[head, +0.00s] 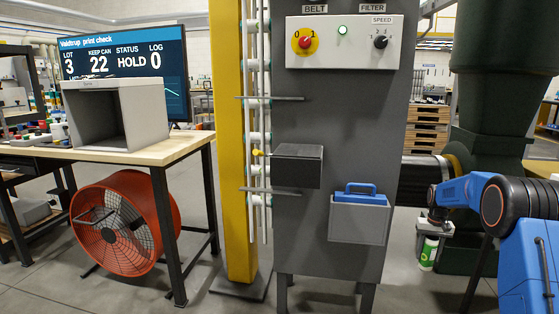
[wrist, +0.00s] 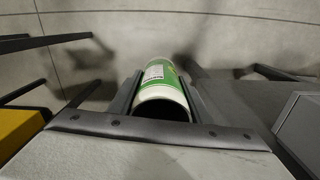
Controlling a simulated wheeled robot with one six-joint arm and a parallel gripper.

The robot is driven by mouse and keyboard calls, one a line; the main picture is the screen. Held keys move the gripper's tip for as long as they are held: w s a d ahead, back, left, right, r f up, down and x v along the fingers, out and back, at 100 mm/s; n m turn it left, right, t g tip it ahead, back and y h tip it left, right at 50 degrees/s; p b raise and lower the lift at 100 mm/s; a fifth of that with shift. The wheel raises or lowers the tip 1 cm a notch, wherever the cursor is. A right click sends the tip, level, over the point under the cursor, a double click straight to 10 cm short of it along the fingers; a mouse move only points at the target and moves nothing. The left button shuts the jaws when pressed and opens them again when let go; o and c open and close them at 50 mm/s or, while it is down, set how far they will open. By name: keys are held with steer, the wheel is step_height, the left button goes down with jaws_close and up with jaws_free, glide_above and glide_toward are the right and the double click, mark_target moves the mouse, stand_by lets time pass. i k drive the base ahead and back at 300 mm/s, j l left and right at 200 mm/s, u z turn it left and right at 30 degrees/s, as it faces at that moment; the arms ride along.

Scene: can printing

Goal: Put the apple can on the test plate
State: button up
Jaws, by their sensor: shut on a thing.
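My gripper (wrist: 160,95) is shut on a green and white can (wrist: 160,90), held between its two fingers in the wrist view. The can's dark round end faces the wrist camera, and its label is too small to read. In the head view the can (head: 429,254) hangs below my gripper (head: 432,233) at the right, clear of the floor. I cannot tell from the label whether it is the apple can. No test plate can be made out for sure in either view.
A grey panel (head: 342,148) with a control box (head: 344,42) and a blue-topped holder (head: 360,215) stands left of my arm. A yellow post (head: 233,140) stands beside it. A wooden table (head: 180,148) holds an open grey box (head: 118,113); a red fan (head: 125,228) sits below.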

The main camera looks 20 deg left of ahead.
mark_target(299, 149)
steer(key=k+l+u, duration=0.25)
steer(key=k+u, duration=0.25)
steer(key=i+j+u, duration=0.15)
steer(key=u, duration=0.15)
steer(key=i+j+u, duration=0.25)
steer(key=i+l+u, duration=0.1)
steer(key=i+u, duration=0.2)
steer(key=i+l+u, duration=0.15)
steer(key=i+u, duration=0.15)
